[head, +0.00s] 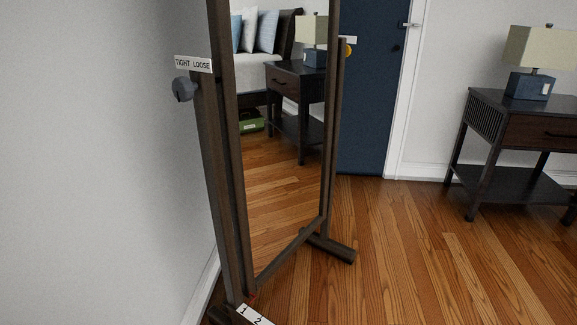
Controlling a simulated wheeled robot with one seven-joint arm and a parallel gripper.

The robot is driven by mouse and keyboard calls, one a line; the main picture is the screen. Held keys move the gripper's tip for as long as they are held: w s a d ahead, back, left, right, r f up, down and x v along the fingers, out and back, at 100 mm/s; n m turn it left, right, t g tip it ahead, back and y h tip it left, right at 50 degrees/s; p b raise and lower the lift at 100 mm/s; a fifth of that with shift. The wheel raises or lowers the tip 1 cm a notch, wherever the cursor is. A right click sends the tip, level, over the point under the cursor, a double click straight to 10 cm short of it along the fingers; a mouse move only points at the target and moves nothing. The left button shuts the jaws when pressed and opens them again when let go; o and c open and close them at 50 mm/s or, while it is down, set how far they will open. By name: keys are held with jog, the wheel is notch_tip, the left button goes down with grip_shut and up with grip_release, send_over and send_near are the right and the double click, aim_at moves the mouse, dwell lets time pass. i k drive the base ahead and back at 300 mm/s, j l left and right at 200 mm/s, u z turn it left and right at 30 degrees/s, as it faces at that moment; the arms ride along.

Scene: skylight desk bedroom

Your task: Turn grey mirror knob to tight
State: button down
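The grey mirror knob (184,90) sticks out on the left side of the standing mirror's dark wooden post, near the wall. Just above it, a white label (193,64) reads TIGHT on the left and LOOSE on the right. I cannot tell which word the knob points to. The tall mirror (283,150) stands in a dark wood frame and reflects a bed, a nightstand and a lamp. A yellow knob (348,50) sits on the far post, with a white label (347,40) above it. My gripper is not in view.
A white wall (90,160) is close on the left of the grey knob. A label with 1 and 2 (254,315) lies at the mirror's foot. A nightstand (520,110) with a lamp (532,60) stands right. The wooden floor (420,260) between is clear.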

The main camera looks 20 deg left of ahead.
aim_at(183, 89)
jog(key=u, duration=1.85)
